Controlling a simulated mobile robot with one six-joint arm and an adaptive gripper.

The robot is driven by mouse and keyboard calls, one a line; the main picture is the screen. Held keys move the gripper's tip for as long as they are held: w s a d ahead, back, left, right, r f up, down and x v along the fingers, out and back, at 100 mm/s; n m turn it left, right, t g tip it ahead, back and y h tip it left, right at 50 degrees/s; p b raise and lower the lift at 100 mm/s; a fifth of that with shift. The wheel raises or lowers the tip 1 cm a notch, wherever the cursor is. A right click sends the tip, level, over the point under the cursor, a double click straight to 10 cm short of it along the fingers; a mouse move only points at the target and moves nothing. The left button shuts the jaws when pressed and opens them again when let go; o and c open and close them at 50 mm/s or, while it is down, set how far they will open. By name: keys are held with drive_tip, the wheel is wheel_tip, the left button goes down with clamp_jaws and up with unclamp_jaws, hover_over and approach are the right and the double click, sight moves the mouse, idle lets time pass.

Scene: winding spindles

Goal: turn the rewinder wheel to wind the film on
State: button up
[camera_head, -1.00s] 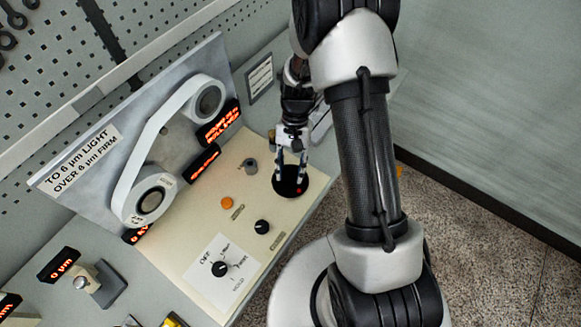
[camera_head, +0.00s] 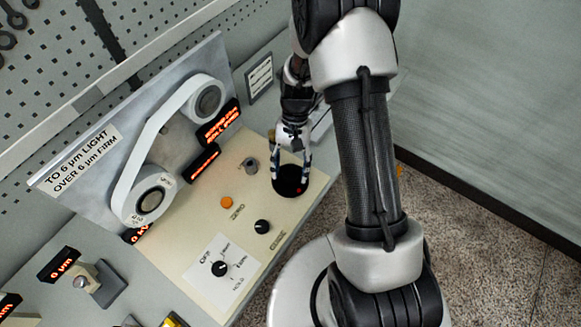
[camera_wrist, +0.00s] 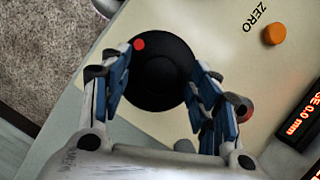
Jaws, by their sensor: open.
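The rewinder wheel is a black disc (camera_head: 290,181) with a red dot near its rim, set on the cream panel. It also shows in the wrist view (camera_wrist: 165,72), with the red dot at its upper left. My gripper (camera_head: 291,171) is over the wheel, fingers pointing down. In the wrist view the blue-padded fingers (camera_wrist: 160,68) are apart, one on each side of the wheel, with nothing held between them. I cannot tell whether they touch the rim. White film (camera_head: 152,132) runs between an upper roll (camera_head: 207,100) and a lower roll (camera_head: 150,201) on the upright board.
A grey knob (camera_head: 250,165) stands close to the left of the wheel. An orange button (camera_head: 227,202) and black knobs (camera_head: 262,226) (camera_head: 219,268) are on the panel. Lit red displays (camera_head: 204,163) stand by the board. The panel's front edge lies near the wheel.

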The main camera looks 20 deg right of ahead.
drive_tip(key=v, duration=1.2)
idle(0.9)
wheel_tip(320, 180, up, 6)
drive_tip(key=n+t+h+b, duration=0.1)
drive_tip(key=n+t+h, duration=0.15)
drive_tip(key=n, duration=0.45)
hover_over(290, 173)
drive_tip(key=t, duration=0.1)
wheel_tip(290, 173, down, 17)
drive_tip(key=b, duration=0.5)
drive_tip(key=shift+f, duration=0.15)
drive_tip(key=shift+c, duration=0.2)
drive_tip(key=c, duration=1)
